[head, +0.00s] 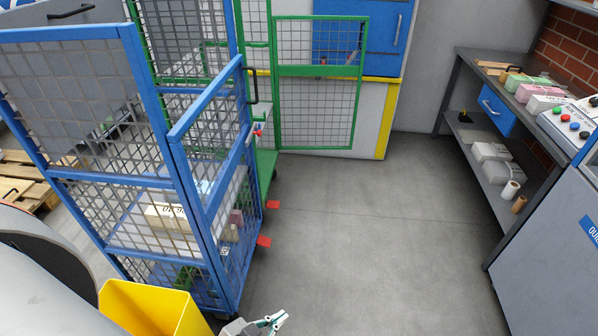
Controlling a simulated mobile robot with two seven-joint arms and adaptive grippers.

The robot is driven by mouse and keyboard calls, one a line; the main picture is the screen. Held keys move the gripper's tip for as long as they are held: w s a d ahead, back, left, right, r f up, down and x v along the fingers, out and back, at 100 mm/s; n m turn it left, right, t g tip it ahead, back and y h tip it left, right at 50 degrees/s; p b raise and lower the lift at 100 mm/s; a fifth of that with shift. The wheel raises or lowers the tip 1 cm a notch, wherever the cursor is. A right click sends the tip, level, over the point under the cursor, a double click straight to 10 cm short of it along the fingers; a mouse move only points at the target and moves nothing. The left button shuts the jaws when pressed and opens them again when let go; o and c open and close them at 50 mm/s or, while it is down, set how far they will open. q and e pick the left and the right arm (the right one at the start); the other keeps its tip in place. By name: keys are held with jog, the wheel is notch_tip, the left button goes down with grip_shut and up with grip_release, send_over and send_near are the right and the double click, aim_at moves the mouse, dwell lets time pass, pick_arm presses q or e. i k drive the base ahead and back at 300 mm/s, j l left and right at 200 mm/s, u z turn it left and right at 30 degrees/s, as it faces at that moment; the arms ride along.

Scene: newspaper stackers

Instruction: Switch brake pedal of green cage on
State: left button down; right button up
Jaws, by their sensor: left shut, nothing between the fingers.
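The green cage (318,71) stands behind the blue cage, with its mesh door swung out to the right. Its green base (266,165) shows only partly; the blue cage hides much of the rest. Two red pedals stick out low on the right side of the cages: a farther red pedal (273,204) and a nearer red pedal (263,240). I cannot tell for certain which cage each belongs to, or their on or off state. My left gripper (270,321) is at the bottom edge, shut and empty, well apart from both pedals. My right gripper is out of view.
The blue cage (183,180) with boxes inside stands at the left. A yellow bin (150,309) is at the lower left. A grey shelf bench (468,85) and a control console (560,215) line the right. The grey floor (375,240) between is clear.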

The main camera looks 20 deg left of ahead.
aim_at(271, 204)
jog(key=i+u, duration=0.1)
jog(key=i, duration=0.65)
jog(key=i+l, duration=0.15)
jog(key=i, duration=0.6)
jog(key=i+l+u, duration=0.1)
jog(key=i+u, duration=0.2)
jog(key=i, duration=0.25)
jog(key=i+l+u, duration=0.35)
jog(key=i, duration=0.15)
jog(key=i+j, duration=0.1)
jog(key=j, duration=0.65)
